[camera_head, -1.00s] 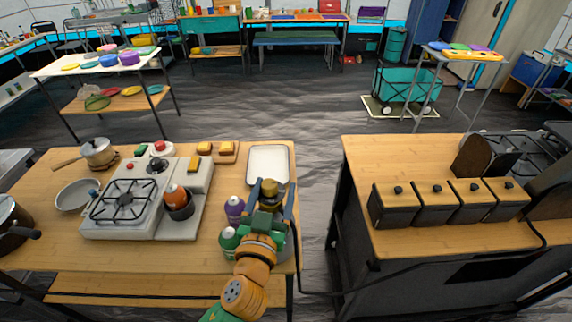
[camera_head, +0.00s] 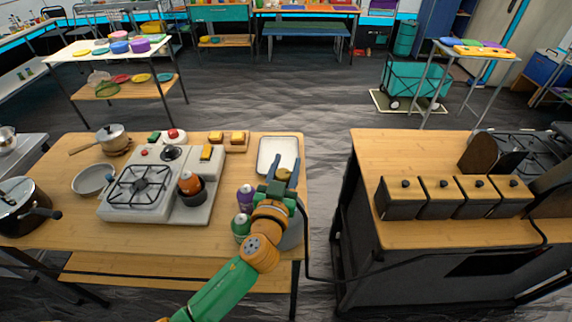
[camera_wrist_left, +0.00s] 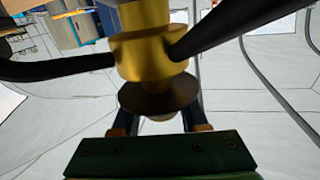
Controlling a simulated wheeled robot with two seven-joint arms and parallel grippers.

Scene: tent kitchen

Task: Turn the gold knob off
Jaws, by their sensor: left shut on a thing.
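My left gripper (camera_head: 282,176) reaches in from the bottom of the head view, at the right end of the wooden table. Its fingers are shut around a gold piece, the gold knob (camera_head: 283,175), beside the white tray. In the left wrist view the gold fitting (camera_wrist_left: 148,52) is large, with dark hoses leaving both sides and a dark disc (camera_wrist_left: 158,97) below it. The fingers (camera_wrist_left: 162,122) stand on both sides under the disc; their exact contact is partly hidden. My right gripper is not in view.
The wooden table holds a stove (camera_head: 150,185), a purple-capped bottle (camera_head: 246,195), a green-capped bottle (camera_head: 241,226) and a white tray (camera_head: 270,145). A counter with several dark canisters (camera_head: 405,205) stands to the right, across a floor gap. A dark hose crosses this gap.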

